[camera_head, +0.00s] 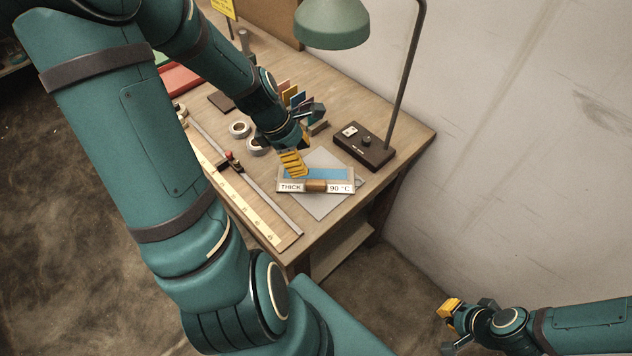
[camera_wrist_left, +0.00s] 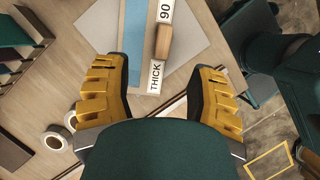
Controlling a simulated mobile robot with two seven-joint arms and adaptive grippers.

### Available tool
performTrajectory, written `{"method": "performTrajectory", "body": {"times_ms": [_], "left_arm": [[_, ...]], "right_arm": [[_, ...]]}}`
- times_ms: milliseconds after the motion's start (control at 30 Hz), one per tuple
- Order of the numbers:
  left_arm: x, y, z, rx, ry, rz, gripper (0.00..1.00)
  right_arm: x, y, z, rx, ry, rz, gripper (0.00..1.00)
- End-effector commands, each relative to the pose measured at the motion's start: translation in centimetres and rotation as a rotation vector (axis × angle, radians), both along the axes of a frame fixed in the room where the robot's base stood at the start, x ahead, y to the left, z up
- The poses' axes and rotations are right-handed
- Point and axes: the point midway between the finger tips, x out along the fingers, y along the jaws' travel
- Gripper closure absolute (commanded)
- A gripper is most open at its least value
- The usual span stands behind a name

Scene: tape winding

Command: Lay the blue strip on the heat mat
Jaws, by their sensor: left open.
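The blue strip (camera_head: 322,173) lies flat behind a white label bar reading THICK and 90 °C (camera_head: 341,188). It also shows in the left wrist view (camera_wrist_left: 134,45). A light grey sheet, apparently the heat mat (camera_head: 323,206), lies beneath them on the bench; the wrist view shows it too (camera_wrist_left: 92,28). A small wooden block or handle (camera_head: 316,186) sits mid-bar. My left gripper (camera_head: 293,164) is above the strip's left end, its yellow fingers apart with nothing between them. My right gripper (camera_head: 452,311) is away from the bench at lower right; its opening is unclear.
A lamp (camera_head: 332,24) on a dark base (camera_head: 364,147) stands at the mat's back right. Tape rolls (camera_head: 239,129) lie left of my left gripper. A long ruler (camera_head: 243,205) lies along the front edge. The wall closes the right side.

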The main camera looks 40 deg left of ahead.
Motion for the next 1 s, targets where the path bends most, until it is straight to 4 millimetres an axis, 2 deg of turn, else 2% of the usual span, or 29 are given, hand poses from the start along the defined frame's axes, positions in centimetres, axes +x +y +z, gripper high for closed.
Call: {"method": "performTrajectory", "body": {"times_ms": [33, 200, 467, 800, 1000], "left_arm": [[0.2, -0.4, -1.4, -0.004, 0.004, -0.002, 0.43], [0.9, -1.2, -4.0, -0.001, 0.003, -0.004, 0.43], [1.2, -1.7, -5.6, 0.000, 0.001, -0.004, 0.43], [1.6, -3.0, -9.8, 0.001, 0.000, -0.004, 0.43], [1.7, -3.1, -10.2, 0.002, 0.000, -0.003, 0.43]], "right_arm": [[-0.1, 0.0, -0.6, 0.000, 0.002, 0.002, 1.00], [-0.3, 0.1, -1.3, 0.002, 0.008, 0.006, 1.00], [-0.4, 0.1, -1.7, 0.003, 0.010, 0.008, 1.00], [-0.1, 0.0, -3.3, 0.001, 0.003, 0.007, 1.00], [-0.1, 0.0, -3.4, 0.001, 0.002, 0.006, 1.00]]}}
